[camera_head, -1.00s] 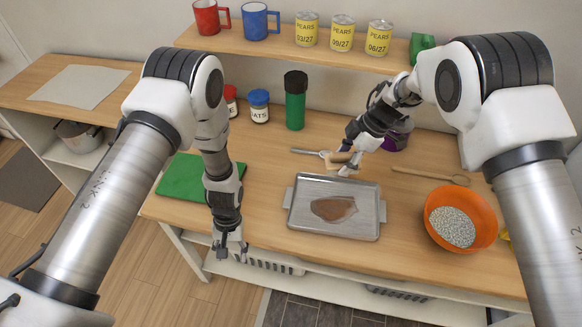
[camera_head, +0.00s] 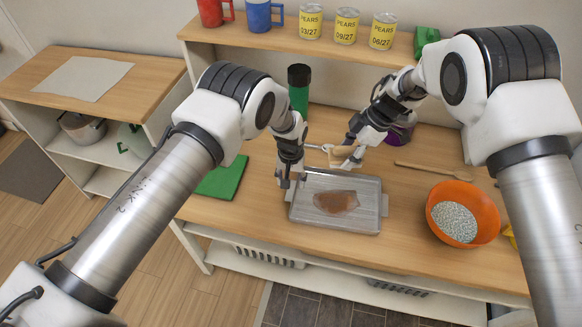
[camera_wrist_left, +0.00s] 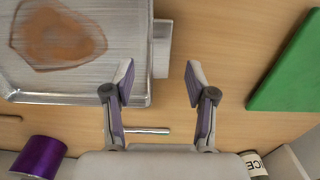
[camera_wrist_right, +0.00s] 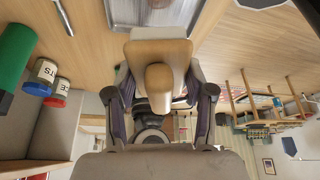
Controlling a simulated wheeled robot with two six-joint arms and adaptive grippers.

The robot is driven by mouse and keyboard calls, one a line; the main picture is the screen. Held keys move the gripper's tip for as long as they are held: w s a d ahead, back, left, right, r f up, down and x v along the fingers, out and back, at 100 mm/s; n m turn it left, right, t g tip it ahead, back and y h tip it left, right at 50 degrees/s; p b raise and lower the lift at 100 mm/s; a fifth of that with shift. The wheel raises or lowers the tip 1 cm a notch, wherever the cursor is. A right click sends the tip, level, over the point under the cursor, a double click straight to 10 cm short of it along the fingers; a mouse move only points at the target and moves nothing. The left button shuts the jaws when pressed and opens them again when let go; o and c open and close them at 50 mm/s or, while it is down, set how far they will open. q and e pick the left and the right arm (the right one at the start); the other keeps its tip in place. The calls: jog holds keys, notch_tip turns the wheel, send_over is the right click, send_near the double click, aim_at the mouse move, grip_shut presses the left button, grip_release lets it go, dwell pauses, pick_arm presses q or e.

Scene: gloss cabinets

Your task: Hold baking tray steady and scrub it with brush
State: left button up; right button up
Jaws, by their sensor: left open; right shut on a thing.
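The grey metal baking tray (camera_head: 370,222) lies on the counter with a brown stain (camera_head: 336,202) in its middle. It also shows in the left wrist view (camera_wrist_left: 95,98), with its side handle (camera_wrist_left: 162,48) ahead of the jaws. My left gripper (camera_head: 285,184) is open and empty beside the tray's left edge; its fingers (camera_wrist_left: 158,75) are apart, and I see no clear contact with the handle. My right gripper (camera_wrist_right: 160,88) is shut on the wooden brush (camera_wrist_right: 158,50), which has a rounded knob. In the head view the brush (camera_head: 346,152) is behind the tray's back edge, off the stain.
An orange bowl (camera_head: 484,208) of grey pellets and a wooden spoon (camera_head: 420,169) are right of the tray. A green bottle (camera_head: 299,90) and a purple container (camera_head: 404,132) stand behind. A green board (camera_head: 222,178) lies left. Mugs and cans line the shelf above.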

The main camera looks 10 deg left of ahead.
pick_arm(q)
jog(key=shift+f, duration=1.9)
grip_shut()
pick_arm(e)
jog(key=w, duration=0.1)
jog(key=w+f+m, duration=0.1)
jog(key=shift+w+f, duration=0.15)
jog(key=shift+w, duration=0.15)
notch_tip(320, 180, down, 2)
jog(key=m, duration=0.1)
send_over(338, 201)
notch_tip(338, 201, down, 8)
jog(key=shift+t, duration=0.4)
jog(key=shift+f, duration=2.15)
